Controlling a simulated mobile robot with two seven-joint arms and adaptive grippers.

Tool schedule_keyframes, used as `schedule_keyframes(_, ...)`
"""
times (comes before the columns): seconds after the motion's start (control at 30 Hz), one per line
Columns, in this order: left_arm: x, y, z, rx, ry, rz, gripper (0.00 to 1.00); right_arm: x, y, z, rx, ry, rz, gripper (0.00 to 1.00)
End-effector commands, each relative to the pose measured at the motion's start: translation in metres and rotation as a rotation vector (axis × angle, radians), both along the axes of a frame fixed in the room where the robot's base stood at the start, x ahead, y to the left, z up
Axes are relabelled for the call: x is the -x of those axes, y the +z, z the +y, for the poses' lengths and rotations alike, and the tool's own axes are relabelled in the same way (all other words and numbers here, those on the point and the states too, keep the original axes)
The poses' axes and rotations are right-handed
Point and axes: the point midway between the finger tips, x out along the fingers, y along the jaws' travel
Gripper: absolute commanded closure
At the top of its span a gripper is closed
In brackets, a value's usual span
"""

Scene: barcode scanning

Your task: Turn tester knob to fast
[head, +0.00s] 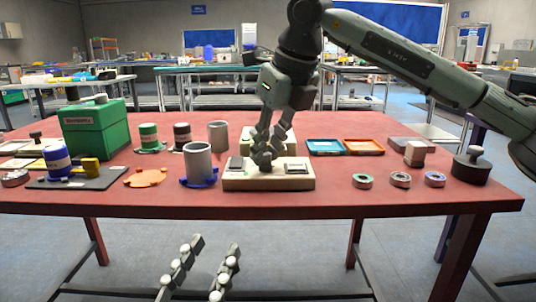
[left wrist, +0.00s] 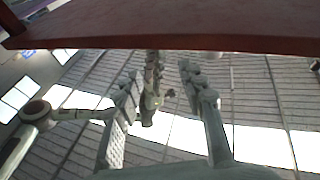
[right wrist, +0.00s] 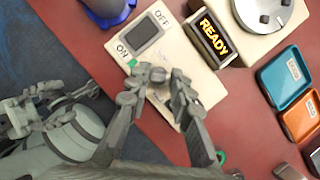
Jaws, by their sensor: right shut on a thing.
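The tester is a low beige box (head: 240,183) near the table's front edge; its top also shows in the right wrist view (right wrist: 178,60). It has a dark switch (right wrist: 145,34) labelled ON and OFF and a display (right wrist: 213,38) reading READY. My right gripper (head: 263,155) points down on the middle of the tester. In the right wrist view (right wrist: 157,82) its fingertips are shut on the knob, which they mostly hide. The knob's pointer and any fast label cannot be read. My left gripper (head: 200,270) is open and empty, below the table's front edge.
A grey cylinder in a blue holder (head: 198,163) stands just left of the tester. Blue (head: 325,147) and orange (head: 363,147) trays lie behind it to the right. Several small rings (head: 363,181) lie along the front right. The table edge (left wrist: 180,42) is above my left gripper.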

Motion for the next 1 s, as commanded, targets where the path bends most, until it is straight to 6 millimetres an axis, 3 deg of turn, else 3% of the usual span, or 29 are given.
schedule_keyframes(0.5,0.021,0.047,0.014,0.118,0.018,-0.337,0.6,0.001,-0.001,0.003,0.001,-0.462,-0.001,1.0)
schedule_keyframes(1.0,0.033,0.062,0.022,0.158,0.028,-0.463,0.6,0.001,0.0,0.004,0.0,-0.689,0.0,1.0)
